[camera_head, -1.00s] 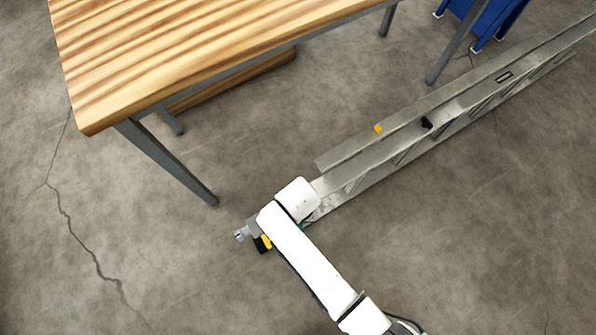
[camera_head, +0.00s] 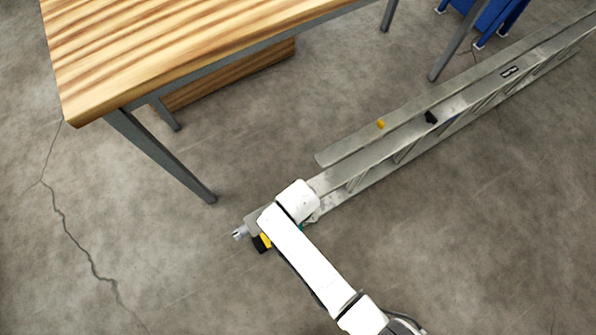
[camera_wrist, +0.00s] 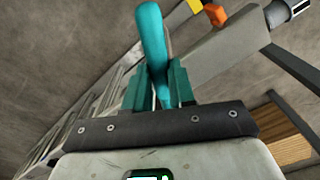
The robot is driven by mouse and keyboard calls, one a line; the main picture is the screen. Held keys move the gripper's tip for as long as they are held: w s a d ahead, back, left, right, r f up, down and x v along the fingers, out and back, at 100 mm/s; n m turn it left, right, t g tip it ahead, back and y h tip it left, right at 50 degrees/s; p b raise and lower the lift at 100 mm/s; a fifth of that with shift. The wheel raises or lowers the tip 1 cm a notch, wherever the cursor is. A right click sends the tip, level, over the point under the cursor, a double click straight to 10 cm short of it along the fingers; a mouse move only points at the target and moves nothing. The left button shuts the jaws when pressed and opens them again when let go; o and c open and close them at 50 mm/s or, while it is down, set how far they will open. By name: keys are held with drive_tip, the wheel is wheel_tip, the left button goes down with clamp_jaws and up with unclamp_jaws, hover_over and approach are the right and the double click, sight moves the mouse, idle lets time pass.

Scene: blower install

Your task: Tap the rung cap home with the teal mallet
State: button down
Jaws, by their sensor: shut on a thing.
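The teal mallet shows in the wrist view as a thick teal handle (camera_wrist: 152,40) rising from between the jaws. My gripper (camera_wrist: 160,88) is shut on it. In the head view my white arm hides most of the gripper and mallet, at the near end of the metal ladder (camera_head: 400,128), which lies on the floor. I cannot pick out the rung cap for certain. An orange block (camera_wrist: 214,14) is past the handle in the wrist view.
A wooden-topped table (camera_head: 180,45) with grey metal legs stands at the upper left, one leg close to the ladder's near end. A blue frame (camera_head: 490,18) stands at the top right. The concrete floor at lower left and lower right is clear.

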drive_tip(key=shift+r+p, duration=2.2)
drive_tip(key=shift+r, duration=0.4)
drive_tip(key=shift+f, duration=0.15)
wheel_tip(320, 180, down, 7)
drive_tip(key=b, duration=0.5)
drive_tip(key=shift+r+b, duration=0.2)
drive_tip(key=shift+b, duration=0.15)
drive_tip(key=shift+r+p, duration=3.15)
drive_tip(key=shift+r, duration=0.05)
wheel_tip(320, 180, up, 5)
drive_tip(key=p, duration=0.5)
drive_tip(key=shift+w, duration=0.1)
